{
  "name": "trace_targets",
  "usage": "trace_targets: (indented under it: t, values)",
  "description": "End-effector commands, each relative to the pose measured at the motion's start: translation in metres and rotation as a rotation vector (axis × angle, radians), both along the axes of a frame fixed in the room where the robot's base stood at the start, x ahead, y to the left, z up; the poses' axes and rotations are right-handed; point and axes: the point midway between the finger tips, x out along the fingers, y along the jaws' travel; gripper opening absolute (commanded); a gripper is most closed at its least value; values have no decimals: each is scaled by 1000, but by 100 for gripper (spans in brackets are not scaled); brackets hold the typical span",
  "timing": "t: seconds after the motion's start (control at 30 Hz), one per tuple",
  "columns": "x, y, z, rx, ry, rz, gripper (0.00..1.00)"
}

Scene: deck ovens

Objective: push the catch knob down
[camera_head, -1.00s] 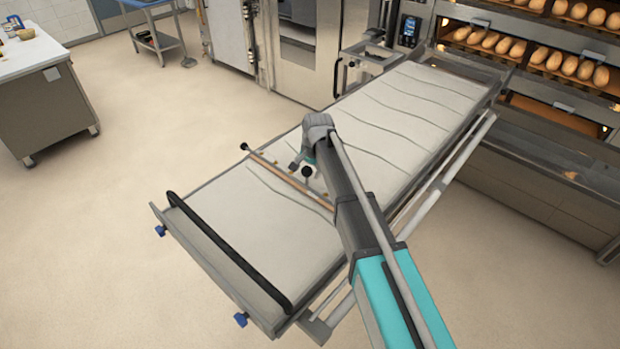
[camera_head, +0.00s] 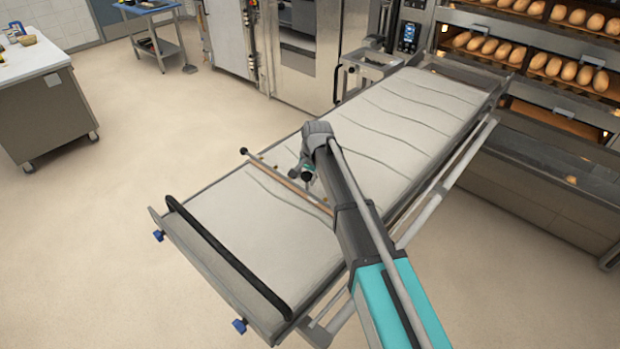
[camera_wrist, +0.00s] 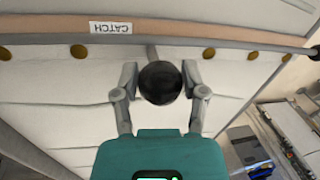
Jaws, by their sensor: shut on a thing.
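The catch knob (camera_wrist: 160,83) is a black ball on a short grey stem, below a wooden bar with an upside-down CATCH label (camera_wrist: 116,28) in the wrist view. My gripper (camera_wrist: 159,88) is shut on the knob, one finger on each side. In the head view the knob (camera_head: 308,177) shows as a dark ball by the wooden bar (camera_head: 300,191) that crosses the pale loader belt (camera_head: 262,213). My gripper (camera_head: 300,171) is partly hidden there by my wrist. How far down the knob sits is hard to tell.
The loader's black handle (camera_head: 228,262) is at its near end. Another black ball (camera_head: 244,151) ends the bar at the left. Deck ovens with loaves (camera_head: 572,72) stand at the far right. Floor to the left is clear up to a work table (camera_head: 50,115).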

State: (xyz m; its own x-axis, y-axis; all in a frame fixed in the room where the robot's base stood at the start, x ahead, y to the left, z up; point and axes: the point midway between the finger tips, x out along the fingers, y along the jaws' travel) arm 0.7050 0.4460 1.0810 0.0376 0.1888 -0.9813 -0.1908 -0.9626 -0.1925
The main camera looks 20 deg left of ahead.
Motion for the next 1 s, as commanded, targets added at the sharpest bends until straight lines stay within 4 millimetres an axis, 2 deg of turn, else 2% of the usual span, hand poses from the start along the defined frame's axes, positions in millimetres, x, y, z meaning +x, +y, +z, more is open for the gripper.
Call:
trace_targets:
  t: [0.03, 0.1, 0.13, 0.27, 0.6, 0.93, 0.97, 1.0]
  values:
    - [0, 0, 0, -1, 0, 0, 15]
    - [0, -1, 0, -1, 0, 0, 2]
    - [0, -1, 0, -1, 0, 0, 0]
    - [0, -1, -2, -2, 0, 0, 0]
    - [0, -1, -21, -2, 1, -1, 0]
    - [-1, -2, -21, -4, 3, -1, 0]
    - [-1, -2, -21, -5, 3, -1, 58]
    - [-1, -2, -21, -5, 3, -1, 66]
